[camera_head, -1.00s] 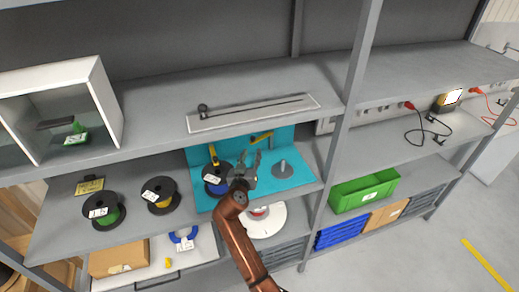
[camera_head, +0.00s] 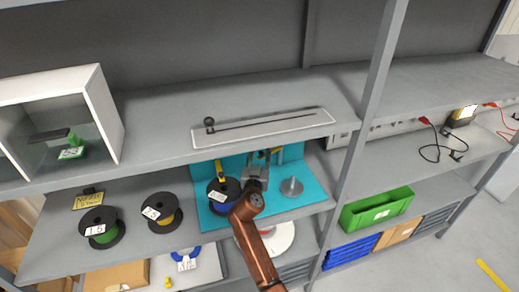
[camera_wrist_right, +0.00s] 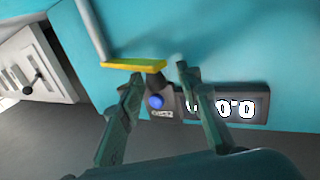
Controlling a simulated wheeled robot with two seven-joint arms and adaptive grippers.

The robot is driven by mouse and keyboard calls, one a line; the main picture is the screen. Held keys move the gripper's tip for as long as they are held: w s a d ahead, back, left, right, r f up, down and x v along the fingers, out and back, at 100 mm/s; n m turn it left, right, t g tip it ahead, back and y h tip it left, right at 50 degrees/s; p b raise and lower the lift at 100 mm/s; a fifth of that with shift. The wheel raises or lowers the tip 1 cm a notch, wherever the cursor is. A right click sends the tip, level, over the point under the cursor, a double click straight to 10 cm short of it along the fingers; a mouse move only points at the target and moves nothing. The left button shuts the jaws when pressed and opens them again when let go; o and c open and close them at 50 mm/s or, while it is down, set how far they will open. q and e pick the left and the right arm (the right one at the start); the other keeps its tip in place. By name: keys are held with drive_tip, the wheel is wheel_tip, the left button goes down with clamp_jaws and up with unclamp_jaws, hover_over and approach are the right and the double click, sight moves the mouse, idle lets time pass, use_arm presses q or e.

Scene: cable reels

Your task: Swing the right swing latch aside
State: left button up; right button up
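The right swing latch is a yellow bar (camera_wrist_right: 135,65) on the turquoise back panel in the right wrist view; in the head view its yellow end (camera_head: 278,155) shows just right of my gripper. My right gripper (camera_wrist_right: 160,70) has its two fingers apart, with nothing seen held. The bar's right end lies near the gap between the fingertips, close to the left one; I cannot tell whether they touch. In the head view my right gripper (camera_head: 262,160) is in front of the back panel. Another yellow latch (camera_head: 219,170) stands to its left. My left gripper is not in view.
A dark reel with a blue core (camera_head: 222,192) sits left of my gripper, and a grey spindle (camera_head: 291,186) stands right. A shelf (camera_head: 155,140) runs above. A small display (camera_wrist_right: 235,107) and blue button (camera_wrist_right: 156,101) are near the fingers.

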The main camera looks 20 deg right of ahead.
drive_tip(key=shift+w, duration=0.15)
drive_tip(key=shift+d, duration=0.15)
drive_tip(key=shift+c, duration=1.4)
clamp_jaws()
